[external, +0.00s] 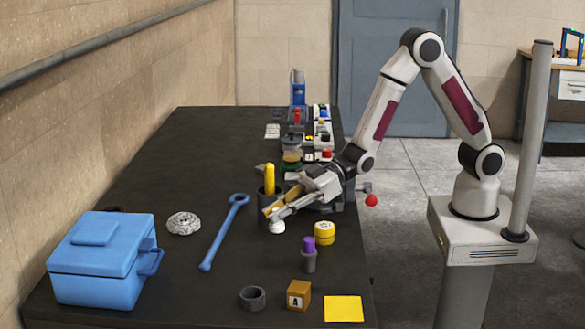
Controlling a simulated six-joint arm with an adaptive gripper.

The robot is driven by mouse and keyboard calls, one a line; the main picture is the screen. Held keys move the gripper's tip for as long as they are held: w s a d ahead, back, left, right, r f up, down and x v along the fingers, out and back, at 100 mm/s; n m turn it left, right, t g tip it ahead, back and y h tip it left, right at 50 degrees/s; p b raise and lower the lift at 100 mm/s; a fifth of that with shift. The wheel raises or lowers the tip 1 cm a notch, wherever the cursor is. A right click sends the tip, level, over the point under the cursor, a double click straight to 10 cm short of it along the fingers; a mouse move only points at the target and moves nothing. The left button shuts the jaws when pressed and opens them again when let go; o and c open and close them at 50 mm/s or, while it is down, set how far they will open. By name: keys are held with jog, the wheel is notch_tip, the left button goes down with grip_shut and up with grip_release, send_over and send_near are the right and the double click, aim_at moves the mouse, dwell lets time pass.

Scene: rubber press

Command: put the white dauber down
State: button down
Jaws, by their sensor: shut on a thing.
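The white dauber (277,226) shows as a small white rounded shape just below the fingertips of my gripper (274,212). My gripper reaches in from the right, low over the dark table, and is shut on the dauber. The fingers hide the dauber's upper part. I cannot tell whether its lower end touches the table.
A dark cup with a yellow-handled tool (269,179) stands close behind my gripper. A yellow jar (324,233) and a purple-topped dauber (309,254) stand to the right. A blue wrench (224,232) lies left.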

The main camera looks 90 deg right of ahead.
aim_at(277, 225)
jog(key=shift+f, duration=0.15)
jog(key=shift+f, duration=1.85)
jog(key=shift+f, duration=0.1)
jog(key=c, duration=2)
grip_release()
jog(key=shift+v, duration=3.8)
jog(key=shift+w+r, duration=0.1)
jog(key=shift+r, duration=0.1)
